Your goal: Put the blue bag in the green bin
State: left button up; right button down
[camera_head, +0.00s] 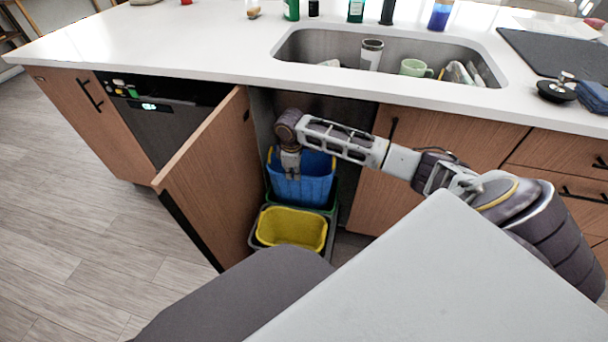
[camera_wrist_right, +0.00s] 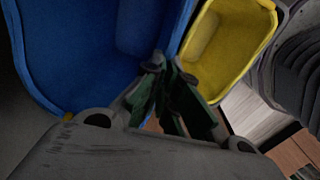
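The blue bag (camera_head: 318,188) is an open, box-shaped liner in the open cabinet under the sink. Its lower part is at the green bin (camera_head: 331,208), whose rim shows below and beside it; how deep it sits I cannot tell. My right gripper (camera_head: 290,174) points down at the bag's near wall. In the right wrist view the blue bag (camera_wrist_right: 50,60) fills the upper left, and the fingers of my right gripper (camera_wrist_right: 166,66) are close together at its rim, apparently pinching it. My left gripper is not in view.
A yellow bag (camera_head: 291,228) sits in a grey bin just in front. The open cabinet door (camera_head: 213,175) stands at the left. The white counter (camera_head: 200,50) and sink (camera_head: 340,45) with dishes are above. Floor at the left is clear.

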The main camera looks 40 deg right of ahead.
aim_at(294, 184)
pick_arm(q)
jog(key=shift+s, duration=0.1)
pick_arm(e)
jog(key=shift+m, duration=0.5)
dwell(0.3)
jog(key=shift+f, duration=0.55)
jog(key=shift+f+b, duration=0.35)
jog(key=shift+b, duration=0.05)
notch_tip(294, 184, down, 4)
jog(key=shift+r+b, duration=0.2)
jog(key=shift+b, duration=0.5)
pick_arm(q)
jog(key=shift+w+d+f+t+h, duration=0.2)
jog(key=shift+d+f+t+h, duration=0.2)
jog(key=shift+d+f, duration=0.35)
pick_arm(e)
jog(key=shift+f, duration=0.45)
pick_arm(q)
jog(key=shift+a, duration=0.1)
